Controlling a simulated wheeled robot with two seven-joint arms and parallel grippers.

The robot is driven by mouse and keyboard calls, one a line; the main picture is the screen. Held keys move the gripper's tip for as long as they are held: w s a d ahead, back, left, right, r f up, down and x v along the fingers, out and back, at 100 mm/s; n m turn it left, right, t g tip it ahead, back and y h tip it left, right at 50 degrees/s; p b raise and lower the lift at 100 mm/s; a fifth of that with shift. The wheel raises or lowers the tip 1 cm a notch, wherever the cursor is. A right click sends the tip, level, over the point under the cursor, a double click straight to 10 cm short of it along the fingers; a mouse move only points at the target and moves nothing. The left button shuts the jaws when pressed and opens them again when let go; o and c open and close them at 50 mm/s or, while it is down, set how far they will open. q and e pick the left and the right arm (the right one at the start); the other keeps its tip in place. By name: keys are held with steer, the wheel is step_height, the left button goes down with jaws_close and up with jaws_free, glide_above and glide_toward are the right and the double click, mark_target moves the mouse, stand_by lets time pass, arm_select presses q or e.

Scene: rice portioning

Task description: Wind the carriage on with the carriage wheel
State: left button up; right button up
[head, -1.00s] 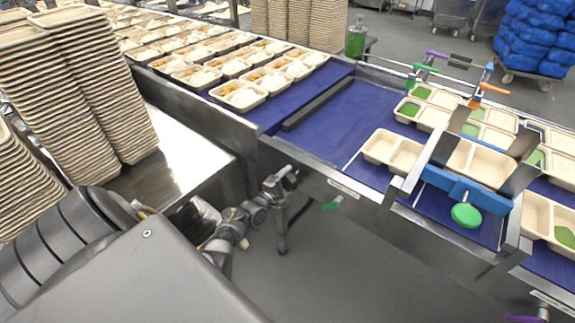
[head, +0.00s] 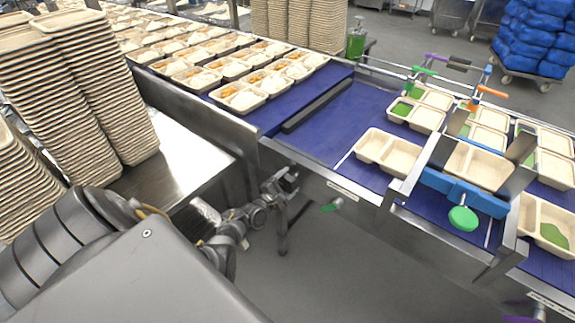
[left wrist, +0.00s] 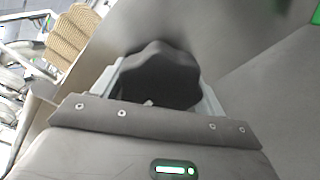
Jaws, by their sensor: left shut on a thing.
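My left gripper (head: 287,181) is at the near side of the conveyor, low beside its front rail. In the left wrist view it is shut on a dark lobed knob, the carriage wheel (left wrist: 160,75), which fills the space between the fingers. In the head view the wheel is mostly hidden by the gripper. A blue block (head: 465,191) with a green knob (head: 463,218) sits on a metal frame over the conveyor to the right; it may be the carriage, but I cannot be sure. My right gripper is not in view.
Two-compartment trays (head: 388,150) lie on the blue belt (head: 335,125), some with green food. Filled trays (head: 238,97) stand at the back left. Tall tray stacks (head: 85,90) rise on a steel table at the left. The floor below my left gripper is clear.

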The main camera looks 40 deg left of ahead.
arm_select(q)
steer(key=o, duration=1)
steer(key=shift+s, duration=0.1)
steer(key=s+p, duration=0.1)
steer(key=s, duration=0.9)
steer(key=shift+s+d, duration=0.1)
steer(key=shift+s, duration=0.2)
